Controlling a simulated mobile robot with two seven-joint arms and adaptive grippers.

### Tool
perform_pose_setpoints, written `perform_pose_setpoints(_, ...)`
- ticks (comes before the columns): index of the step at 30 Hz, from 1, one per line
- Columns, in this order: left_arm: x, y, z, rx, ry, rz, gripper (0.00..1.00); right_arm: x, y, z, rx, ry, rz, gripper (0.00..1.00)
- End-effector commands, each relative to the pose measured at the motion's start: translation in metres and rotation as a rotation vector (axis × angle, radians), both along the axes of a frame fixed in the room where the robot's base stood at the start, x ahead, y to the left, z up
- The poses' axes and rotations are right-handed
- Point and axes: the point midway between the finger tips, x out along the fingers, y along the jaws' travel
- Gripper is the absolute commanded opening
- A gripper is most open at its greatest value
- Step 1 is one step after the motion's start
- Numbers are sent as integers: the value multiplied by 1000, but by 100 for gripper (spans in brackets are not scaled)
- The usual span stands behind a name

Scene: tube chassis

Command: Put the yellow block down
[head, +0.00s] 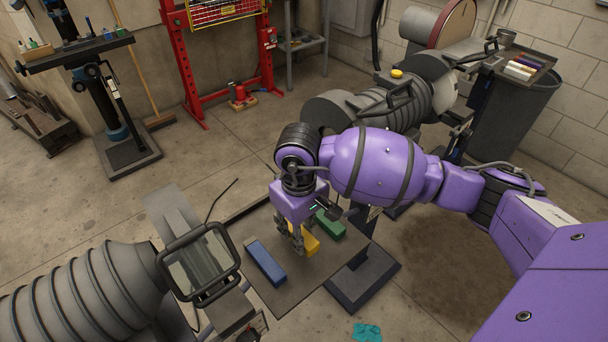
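The yellow block (310,242) is at the dark square stand top, between a blue block and a green block. My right gripper (297,238) points down from the purple arm, with its fingers at the yellow block and closed on it. The fingers and wrist hide part of the block. I cannot tell whether its underside touches the stand top (290,291). The blue block (265,262) lies to the left and the green block (330,226) to the right. My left gripper is not in view.
A grey ribbed machine with a clear shield (199,262) stands close at the lower left. Another grey machine (395,105) is behind my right arm. The stand top's front part is bare. A teal cloth (367,332) lies on the floor.

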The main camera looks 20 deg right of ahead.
Motion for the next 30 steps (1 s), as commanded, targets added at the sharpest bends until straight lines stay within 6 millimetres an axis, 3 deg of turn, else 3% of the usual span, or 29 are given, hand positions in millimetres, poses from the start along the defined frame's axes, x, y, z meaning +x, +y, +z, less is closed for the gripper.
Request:
perform_pose_setpoints(4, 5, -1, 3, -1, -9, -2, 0, 8, 0, -6, 1, -3, -1, 0)
perform_pose_setpoints(11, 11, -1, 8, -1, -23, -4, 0, 7, 0, -36, 1, -2, -1, 0)
perform_pose_setpoints(22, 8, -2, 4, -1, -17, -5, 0, 7, 0, -42, 0, -2, 0, 0)
perform_pose_setpoints(23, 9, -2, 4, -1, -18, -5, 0, 7, 0, -42, -1, -1, 0, 29)
perform_pose_setpoints(27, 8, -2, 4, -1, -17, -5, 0, 7, 0, -41, 0, -2, 0, 45)
perform_pose_setpoints(30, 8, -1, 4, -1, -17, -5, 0, 7, 0, -41, 0, -2, 0, 45)
